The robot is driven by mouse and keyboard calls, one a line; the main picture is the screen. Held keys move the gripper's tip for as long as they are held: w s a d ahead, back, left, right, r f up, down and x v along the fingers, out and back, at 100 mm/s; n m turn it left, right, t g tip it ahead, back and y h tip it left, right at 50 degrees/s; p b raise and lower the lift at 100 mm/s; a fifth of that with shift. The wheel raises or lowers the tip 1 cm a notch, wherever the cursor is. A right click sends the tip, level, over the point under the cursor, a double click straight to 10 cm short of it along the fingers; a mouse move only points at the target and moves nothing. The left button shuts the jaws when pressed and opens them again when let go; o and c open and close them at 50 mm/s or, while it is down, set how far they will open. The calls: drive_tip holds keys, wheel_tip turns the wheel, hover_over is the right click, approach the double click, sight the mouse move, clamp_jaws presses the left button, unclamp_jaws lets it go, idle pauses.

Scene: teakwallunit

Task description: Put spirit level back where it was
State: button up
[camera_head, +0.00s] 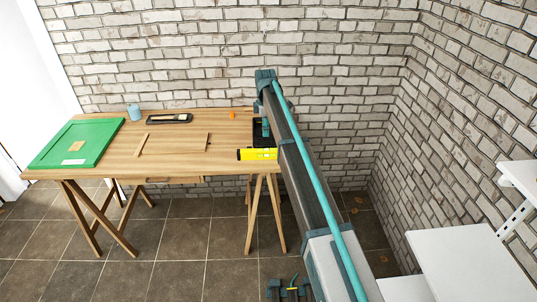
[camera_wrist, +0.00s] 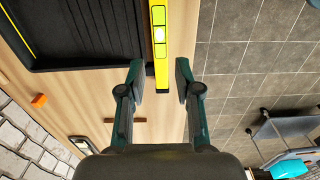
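The yellow spirit level (camera_head: 257,154) lies at the right end of the wooden table, near its front edge. In the wrist view the level (camera_wrist: 159,40) runs along the edge of a black tray (camera_wrist: 70,58), and I cannot tell whether they touch. My gripper (camera_wrist: 159,72) is open, with one finger on each side of the level's near end. Gaps show between the fingers and the level. In the head view my arm hides most of the gripper and part of the tray (camera_head: 260,140).
The wooden table (camera_head: 175,165) also bears a green panel (camera_head: 80,143), a blue cup (camera_head: 133,112), a dark case (camera_head: 169,119), thin wooden strips (camera_head: 174,151) and a small orange object (camera_head: 231,114). A brick wall stands behind. White shelves (camera_head: 470,262) are at the right.

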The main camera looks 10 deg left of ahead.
sight(265, 150)
drive_tip(key=shift+a+f+p, duration=0.2)
drive_tip(key=shift+f+p, duration=1.7)
drive_tip(key=shift+f, duration=3.4)
clamp_jaws()
